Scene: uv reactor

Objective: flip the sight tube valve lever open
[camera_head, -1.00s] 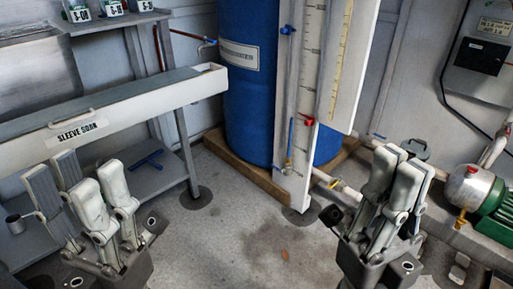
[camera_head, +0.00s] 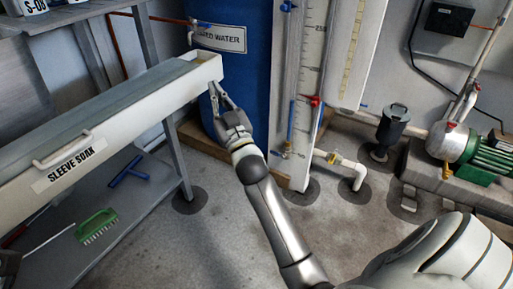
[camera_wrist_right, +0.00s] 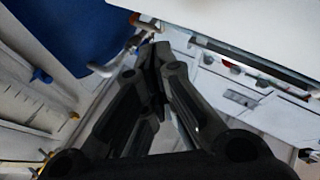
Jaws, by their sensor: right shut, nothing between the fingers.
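The sight tube (camera_head: 292,100) is a blue-filled column on a white scale board (camera_head: 310,60) in front of the blue tank (camera_head: 247,95). A blue handle (camera_head: 287,6) sits near its top, a red lever (camera_head: 314,101) at the board's right side, and a small brass valve (camera_head: 287,151) at its foot. I cannot tell which lever the task names. My right gripper (camera_head: 214,88) is shut and empty, left of the board, by the tank and the trough's end. Its dark fingers (camera_wrist_right: 152,58) come together in the right wrist view.
The white SLEEVE SOAK trough (camera_head: 120,115) is close to my right gripper. A green brush (camera_head: 96,226) and a blue tool (camera_head: 128,170) lie on the shelf below. A white pipe (camera_head: 345,163) and a green pump (camera_head: 470,150) stand to the right. Floor before the board is partly clear.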

